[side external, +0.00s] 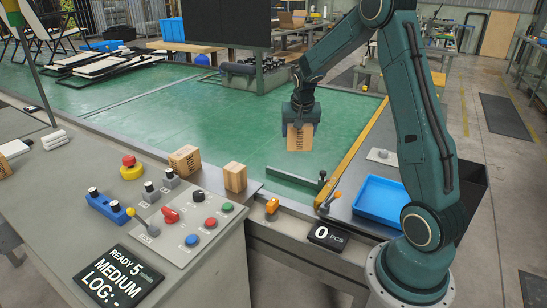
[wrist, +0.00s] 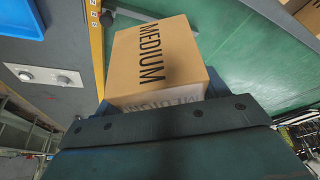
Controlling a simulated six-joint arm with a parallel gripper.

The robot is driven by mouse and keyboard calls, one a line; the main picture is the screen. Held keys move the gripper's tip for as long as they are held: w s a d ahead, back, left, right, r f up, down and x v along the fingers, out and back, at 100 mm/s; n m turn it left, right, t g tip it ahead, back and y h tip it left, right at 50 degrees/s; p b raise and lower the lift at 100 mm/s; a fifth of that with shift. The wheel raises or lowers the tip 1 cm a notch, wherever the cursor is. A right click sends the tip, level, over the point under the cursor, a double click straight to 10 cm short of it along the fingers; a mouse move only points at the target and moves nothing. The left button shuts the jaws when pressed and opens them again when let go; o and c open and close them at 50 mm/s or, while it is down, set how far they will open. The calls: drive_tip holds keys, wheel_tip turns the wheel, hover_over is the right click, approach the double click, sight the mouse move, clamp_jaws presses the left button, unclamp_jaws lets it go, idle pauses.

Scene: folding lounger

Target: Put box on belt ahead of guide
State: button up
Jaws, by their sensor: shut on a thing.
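A brown cardboard box marked MEDIUM (side external: 300,138) is held in my gripper (side external: 303,116), over the green belt (side external: 215,125). In the wrist view the box (wrist: 158,60) fills the middle, with its printed side showing, and sits against my gripper (wrist: 160,112). Whether the box touches the belt cannot be told. The dark green guide bar (side external: 292,179) with an upright post lies at the belt's near edge, below the box in the side view. My gripper is shut on the box; its fingertips are mostly hidden.
A yellow rail (side external: 362,139) borders the belt's right side. A blue tray (side external: 378,196) lies right of it. The belt's left stretch is clear.

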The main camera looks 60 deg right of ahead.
drive_tip(key=s+d+r+m+g+h, duration=0.1)
drive_tip(key=s+d+r+m+g, duration=0.15)
drive_tip(key=s+d+m, duration=0.65)
wheel_tip(320, 180, up, 3)
drive_tip(key=m+g, duration=0.2)
hover_over(368, 172)
wheel_tip(368, 172, down, 16)
drive_tip(key=shift+f, duration=0.1)
drive_tip(key=shift+f, duration=2.05)
drive_tip(key=o, duration=1.1)
drive_tip(key=shift+f, duration=0.1)
drive_tip(key=shift+c, duration=0.2)
drive_tip(key=shift+t+y, duration=0.25)
drive_tip(key=shift+y, duration=0.05)
